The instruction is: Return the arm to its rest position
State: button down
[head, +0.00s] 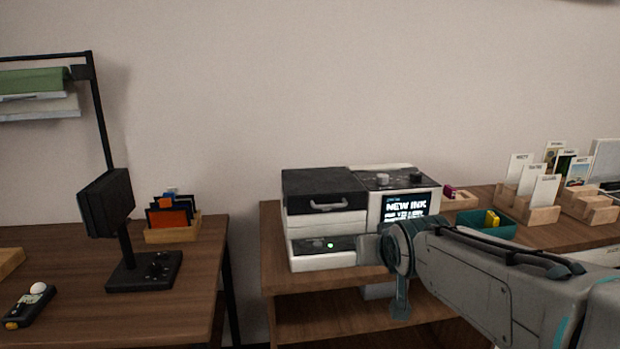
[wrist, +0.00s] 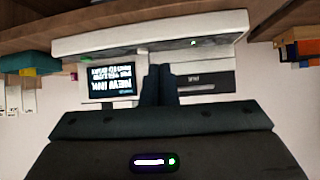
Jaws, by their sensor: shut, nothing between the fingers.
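My arm reaches in from the lower right in the head view. Its end, my gripper (head: 366,248), is in front of the white and dark printer (head: 326,220). In the wrist view the two dark fingers of my gripper (wrist: 158,85) are together with nothing between them. They point toward the printer (wrist: 150,40), which looks upside down there. The printer's screen reads "NEW INK" and a green light shows on its front. The arm hides the printer's lower right corner. I cannot tell whether the fingers touch the printer.
The printer stands on a wooden shelf table (head: 300,282). A teal tray (head: 480,228) and wooden card holders (head: 528,211) are to its right. On the left table stand a black lamp-like stand (head: 145,270) and a card box (head: 172,235). A gap separates the two tables.

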jog(key=s+d+r+g+p, duration=0.1)
jog(key=s+r+g+p, duration=0.3)
jog(key=s+p, duration=0.6)
jog(key=s+d+r+g+p, duration=0.1)
jog(key=s+r+g+p, duration=0.3)
jog(key=s+r+p, duration=0.3)
jog(key=s+p, duration=0.3)
jog(key=p, duration=0.2)
jog(key=shift+m+h, duration=0.4)
jog(key=shift+s+d, duration=0.1)
